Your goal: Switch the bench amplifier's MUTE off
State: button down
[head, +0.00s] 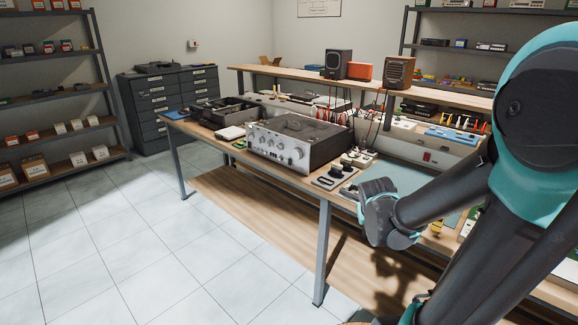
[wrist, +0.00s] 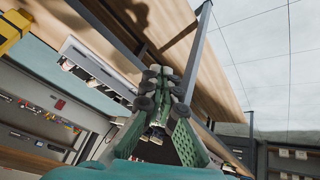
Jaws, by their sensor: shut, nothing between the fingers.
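The bench amplifier (head: 318,133) stands on the wooden workbench in the head view. It has a dark top and a silver front panel (head: 277,148) with several knobs, facing the front left. The MUTE control and its state are too small to tell. In the head view my arm is at the right, its bent wrist part to the right of the amplifier and apart from it. The fingers cannot be made out there. In the wrist view my gripper (wrist: 160,78) is shut and empty, with the bench edge and floor beyond it. I cannot identify the amplifier in that view.
The workbench (head: 182,122) holds black trays (head: 222,110) left of the amplifier and small parts (head: 356,158) right of it. Two speakers (head: 338,64) (head: 399,72) stand on the raised back shelf. The tiled floor (head: 120,240) in front is clear.

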jog(key=w+a+r+n+t, duration=0.25)
jog(key=w+a, duration=0.45)
jog(key=w, duration=0.5)
jog(key=w+a+r+n+t, duration=0.1)
jog(key=w+a+n+t, duration=0.15)
jog(key=w+a, duration=0.7)
jog(key=n+t+y, duration=0.2)
jog(key=t, duration=0.1)
send_near(286, 173)
jog(key=d+r, duration=0.5)
jog(key=w+a+f+n+t+y, duration=0.1)
jog(key=w+a+f+n+y, duration=0.1)
jog(key=a, duration=0.9)
jog(key=shift+f, duration=0.55)
jog(key=w+d+f, duration=0.1)
jog(key=w+d, duration=0.4)
jog(key=w, duration=0.2)
jog(key=shift+d, duration=0.15)
jog(key=shift+d, duration=0.1)
jog(key=shift+w+d, duration=0.15)
jog(key=shift+w, duration=0.1)
